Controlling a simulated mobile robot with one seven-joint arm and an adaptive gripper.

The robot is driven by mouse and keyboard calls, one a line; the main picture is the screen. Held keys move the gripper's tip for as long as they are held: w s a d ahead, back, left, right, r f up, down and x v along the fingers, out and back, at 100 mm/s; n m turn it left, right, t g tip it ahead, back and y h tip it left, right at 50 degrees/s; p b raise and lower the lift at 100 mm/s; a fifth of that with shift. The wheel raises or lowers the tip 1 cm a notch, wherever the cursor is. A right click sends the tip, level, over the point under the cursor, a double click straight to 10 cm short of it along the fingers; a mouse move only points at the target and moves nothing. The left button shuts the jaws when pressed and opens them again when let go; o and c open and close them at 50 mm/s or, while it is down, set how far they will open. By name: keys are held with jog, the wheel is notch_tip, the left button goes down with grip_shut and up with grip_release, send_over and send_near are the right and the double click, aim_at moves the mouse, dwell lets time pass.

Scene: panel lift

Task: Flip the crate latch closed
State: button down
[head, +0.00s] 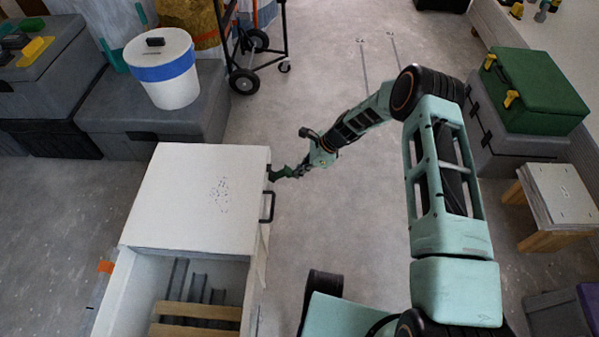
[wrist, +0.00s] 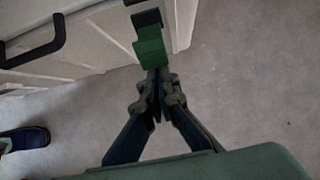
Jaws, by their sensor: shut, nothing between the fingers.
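The white crate (head: 195,195) stands left of centre in the head view, with a black handle (head: 267,207) on its right side. The handle also shows in the wrist view (wrist: 35,42). The green latch (wrist: 151,50) sticks out from the crate's side below a black mount (wrist: 146,18). In the head view the latch (head: 283,173) is small, beside the crate's upper right corner. My gripper (wrist: 157,76) is shut and empty, its tips right at the latch's lower end. I cannot tell whether they touch.
An open bay with wooden slats (head: 196,311) adjoins the crate's near side. A hand truck (head: 248,50), a white bucket (head: 163,72) and grey boxes (head: 150,118) stand behind. A green case (head: 540,90) and a small wooden stool (head: 558,195) are at right.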

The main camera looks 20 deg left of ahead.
aim_at(289, 170)
jog(key=shift+a+r+h+p, duration=0.2)
jog(key=shift+r+h+p, duration=0.2)
jog(key=shift+r+h, duration=0.1)
jog(key=a+r+h, duration=0.1)
jog(key=h, duration=0.1)
jog(key=a+r+t+h, duration=0.1)
jog(key=h, duration=0.1)
jog(key=shift+s+a+r+h+p, duration=0.35)
jog(key=shift+s+a+h, duration=0.05)
jog(key=shift+r, duration=0.3)
jog(key=shift+r+p, duration=0.3)
jog(key=shift+r, duration=0.4)
notch_tip(289, 170, up, 12)
dwell(0.6)
